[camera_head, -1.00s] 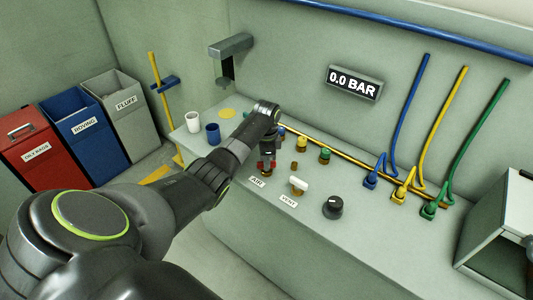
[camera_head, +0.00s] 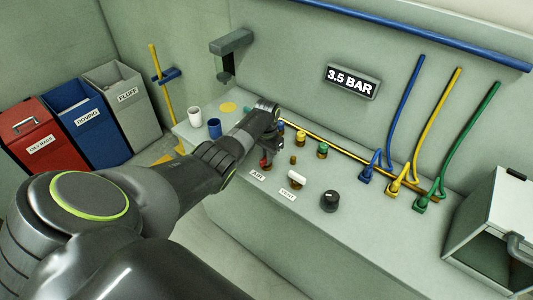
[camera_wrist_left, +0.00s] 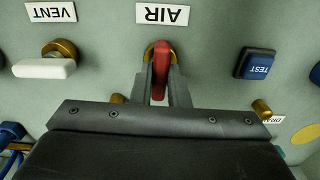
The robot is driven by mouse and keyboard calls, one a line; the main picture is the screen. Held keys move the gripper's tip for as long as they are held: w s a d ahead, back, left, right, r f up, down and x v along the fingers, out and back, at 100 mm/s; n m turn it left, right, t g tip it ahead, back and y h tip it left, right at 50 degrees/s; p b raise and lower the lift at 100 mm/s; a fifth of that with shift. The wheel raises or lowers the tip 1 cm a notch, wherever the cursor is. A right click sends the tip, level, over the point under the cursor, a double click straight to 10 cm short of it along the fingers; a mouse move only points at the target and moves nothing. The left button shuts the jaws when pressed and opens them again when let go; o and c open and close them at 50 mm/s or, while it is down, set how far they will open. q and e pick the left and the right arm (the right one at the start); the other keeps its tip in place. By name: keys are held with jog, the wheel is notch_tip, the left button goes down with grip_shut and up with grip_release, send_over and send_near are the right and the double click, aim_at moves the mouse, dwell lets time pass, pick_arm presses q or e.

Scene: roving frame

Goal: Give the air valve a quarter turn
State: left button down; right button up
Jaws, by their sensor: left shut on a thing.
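The air valve has a red lever (camera_wrist_left: 161,62) on a brass body, just beside the AIR label (camera_wrist_left: 162,14) in the left wrist view. The lever lies in line with the label, unlike the crosswise white vent lever. My left gripper (camera_wrist_left: 162,88) is shut on the red lever, with a grey finger on either side. In the head view my left gripper (camera_head: 266,160) is over the bench at the AIR label, and its arm hides most of the valve. The gauge display (camera_head: 351,82) on the wall reads 3.5 BAR. My right gripper is not in view.
The white vent lever (camera_head: 296,178) and a black knob (camera_head: 330,201) stand to the right of the valve. A blue TEST button (camera_wrist_left: 257,64) is close by in the wrist view. Blue, yellow and green hoses run up the wall. A white cup and a blue cup stand at the left.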

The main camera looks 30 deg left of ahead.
pick_arm(q)
jog(key=shift+w+r+n, duration=0.1)
jog(key=shift+n, duration=0.2)
jog(key=c, duration=1.4)
grip_release()
jog(key=shift+r, duration=0.4)
notch_tip(320, 180, up, 17)
jog(key=b, duration=0.2)
jog(key=shift+f, duration=0.2)
jog(key=shift+f, duration=0.1)
